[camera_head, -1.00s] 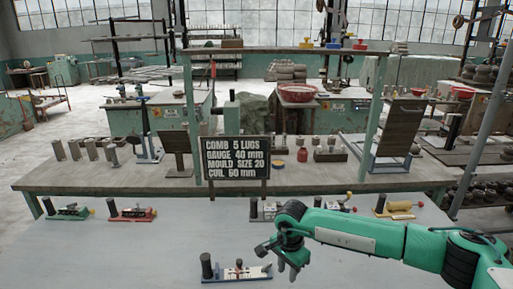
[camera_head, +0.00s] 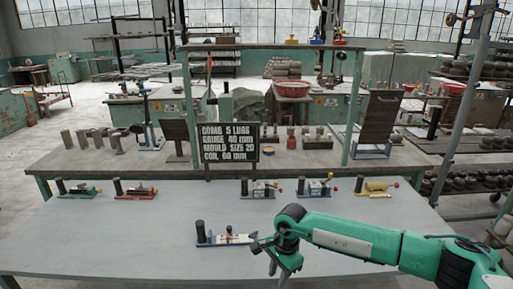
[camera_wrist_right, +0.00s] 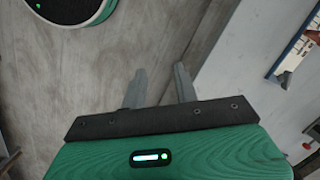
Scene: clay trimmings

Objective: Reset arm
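My right gripper (camera_head: 278,268) is at the end of the green arm, low over the grey front table (camera_head: 120,230). It is just right of and nearer to me than a fixture with a blue base and black post (camera_head: 228,239). The right wrist view shows its two grey fingers (camera_wrist_right: 160,85) apart with nothing between them. My left gripper is in neither view.
Several small fixtures stand in a row behind, including a green one (camera_head: 78,189), a red one (camera_head: 135,190) and a yellow one (camera_head: 376,187). A black sign (camera_head: 229,142) stands behind them. The table's left part is clear.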

